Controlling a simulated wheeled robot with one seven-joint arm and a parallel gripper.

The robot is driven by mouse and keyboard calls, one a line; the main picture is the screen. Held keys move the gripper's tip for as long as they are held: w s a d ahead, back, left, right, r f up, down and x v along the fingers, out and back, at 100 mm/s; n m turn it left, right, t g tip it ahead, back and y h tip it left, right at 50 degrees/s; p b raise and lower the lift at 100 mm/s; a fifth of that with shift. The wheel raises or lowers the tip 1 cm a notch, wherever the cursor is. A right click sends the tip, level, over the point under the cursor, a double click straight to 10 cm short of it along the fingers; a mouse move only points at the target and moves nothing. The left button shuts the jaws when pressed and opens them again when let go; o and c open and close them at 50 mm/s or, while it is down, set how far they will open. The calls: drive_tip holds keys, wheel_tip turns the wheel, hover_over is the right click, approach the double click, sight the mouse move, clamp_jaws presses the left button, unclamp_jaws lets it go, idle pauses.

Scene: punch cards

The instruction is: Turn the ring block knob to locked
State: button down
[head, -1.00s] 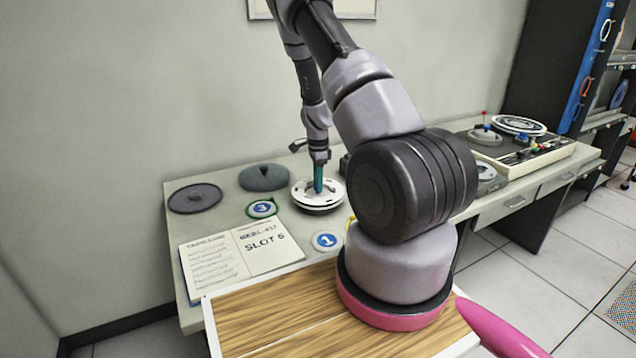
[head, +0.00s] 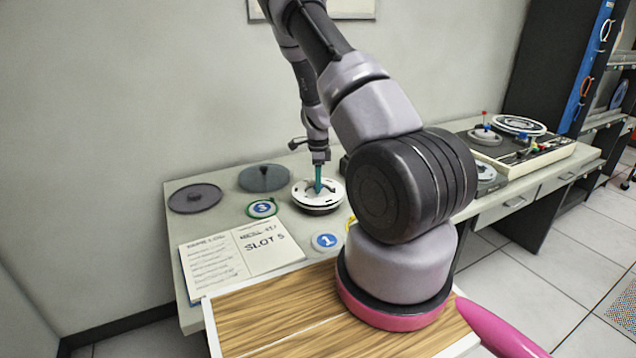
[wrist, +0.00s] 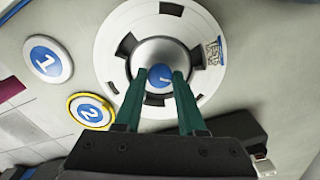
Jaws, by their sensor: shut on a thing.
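The ring block (head: 330,202) is a white round disc with dark notches on the desk, below my gripper (head: 318,187). In the wrist view the same white ring (wrist: 112,50) surrounds a grey metallic dome, with a small blue-topped knob (wrist: 160,75) at its centre. My gripper (wrist: 160,82) has two green fingers pointing at the centre, one on each side of the knob, and is shut on it. A small blue and white printed mark sits on the ring's right side in the wrist view. The lock markings are too small to read.
An open booklet (head: 240,252) lies at the desk's front left. Blue discs numbered 1 (head: 326,241) and 3 (head: 262,208) lie near the ring block; a yellow-rimmed disc 2 (wrist: 91,111) shows in the wrist view. Dark round lids (head: 195,198) lie behind. A panel (head: 520,148) stands at right.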

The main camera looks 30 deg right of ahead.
drive_tip(key=c, duration=0.5)
unclamp_jaws()
wheel_tip(320, 180, up, 11)
